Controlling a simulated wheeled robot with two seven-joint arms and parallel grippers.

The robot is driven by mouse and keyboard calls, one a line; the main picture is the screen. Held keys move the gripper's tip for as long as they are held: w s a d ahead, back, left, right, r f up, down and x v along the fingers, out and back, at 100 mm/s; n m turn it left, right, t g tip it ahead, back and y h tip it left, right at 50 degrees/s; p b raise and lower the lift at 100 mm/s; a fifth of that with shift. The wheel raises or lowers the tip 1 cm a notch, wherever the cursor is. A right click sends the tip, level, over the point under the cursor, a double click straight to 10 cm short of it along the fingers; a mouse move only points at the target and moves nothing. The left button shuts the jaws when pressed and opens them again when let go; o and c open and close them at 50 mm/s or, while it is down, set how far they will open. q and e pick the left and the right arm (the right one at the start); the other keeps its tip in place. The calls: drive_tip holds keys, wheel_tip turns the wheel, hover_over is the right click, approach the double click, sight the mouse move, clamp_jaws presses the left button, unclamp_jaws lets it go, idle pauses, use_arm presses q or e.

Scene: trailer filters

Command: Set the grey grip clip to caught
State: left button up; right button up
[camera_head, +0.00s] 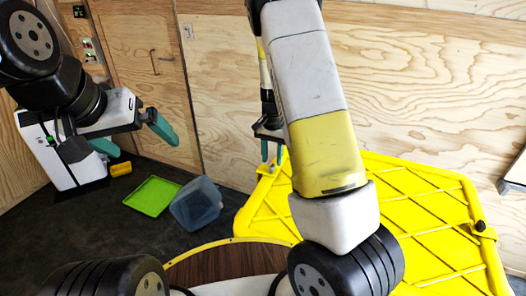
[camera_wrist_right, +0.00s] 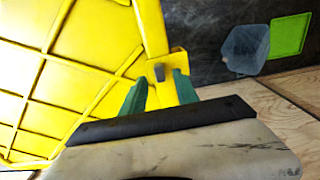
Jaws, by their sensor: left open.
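The grey grip clip (camera_wrist_right: 159,72) is a small grey piece at a yellow bracket on the edge of the yellow ribbed panel (camera_wrist_right: 75,45), seen in the right wrist view. My right gripper (camera_wrist_right: 159,85) has its teal fingers apart, one on each side of the clip in the picture; I cannot tell whether they touch it. In the head view, my right gripper (camera_head: 272,152) is at the panel's far left corner, partly behind my own arm, and the clip cannot be made out. My left gripper (camera_head: 134,138) is open and empty at the left, away from the panel.
A green tray (camera_head: 152,196), a translucent bluish bin (camera_head: 196,204) and a yellow object (camera_head: 121,169) lie on the dark floor. A plywood wall (camera_head: 430,90) stands close behind the panel. A dark knob (camera_head: 479,226) is on the panel's right edge.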

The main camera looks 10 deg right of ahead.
sight(272, 166)
drive_tip(key=shift+f, duration=1.55)
clamp_jaws()
